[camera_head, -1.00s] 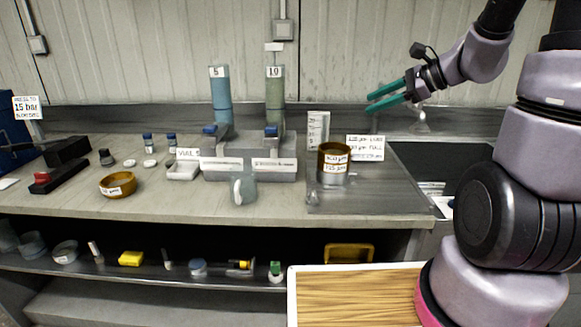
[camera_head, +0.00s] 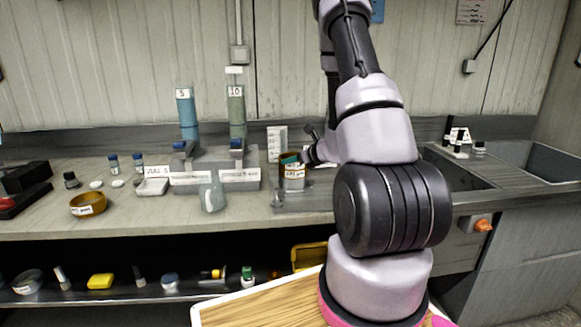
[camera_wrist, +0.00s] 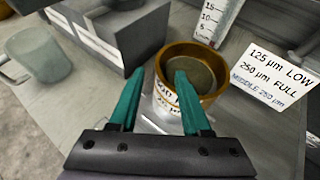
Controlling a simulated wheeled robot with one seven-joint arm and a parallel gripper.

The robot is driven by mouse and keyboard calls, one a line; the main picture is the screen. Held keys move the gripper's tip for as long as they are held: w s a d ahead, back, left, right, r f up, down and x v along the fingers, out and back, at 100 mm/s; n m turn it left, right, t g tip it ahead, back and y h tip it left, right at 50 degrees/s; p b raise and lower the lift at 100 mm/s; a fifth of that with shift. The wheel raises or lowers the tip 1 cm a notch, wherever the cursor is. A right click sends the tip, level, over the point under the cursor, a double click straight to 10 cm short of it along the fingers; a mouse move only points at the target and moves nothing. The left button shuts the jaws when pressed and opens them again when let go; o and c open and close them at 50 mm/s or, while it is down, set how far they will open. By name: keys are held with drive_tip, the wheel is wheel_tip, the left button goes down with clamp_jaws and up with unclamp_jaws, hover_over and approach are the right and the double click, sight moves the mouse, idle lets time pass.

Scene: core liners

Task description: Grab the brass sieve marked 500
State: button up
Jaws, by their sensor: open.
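A shallow brass sieve (camera_head: 88,204) with a white label sits at the left front of the bench; its label is too small to read. A stack (camera_head: 293,181) with a brass sieve on top and a silvery part below stands on the bench right of the grey block. In the wrist view the top brass sieve (camera_wrist: 207,62) shows its round rim; labels on its side are partly hidden. My gripper (camera_wrist: 159,71) is open, its teal fingers close to the stack, one overlapping the rim, the other left of it. Contact cannot be told. The head view shows my gripper (camera_head: 290,158) mostly hidden.
A grey block (camera_head: 215,178) and a translucent mug (camera_head: 213,196) stand left of the stack. A white scale card (camera_head: 277,144) is behind it. A sign (camera_wrist: 270,75) reading 125 µm low, 250 µm full, middle 250 µm stands to the right. A sink (camera_head: 540,158) is far right.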

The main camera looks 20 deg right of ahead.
drive_tip(key=shift+x, duration=2.75)
drive_tip(key=shift+a+r, duration=0.1)
clamp_jaws()
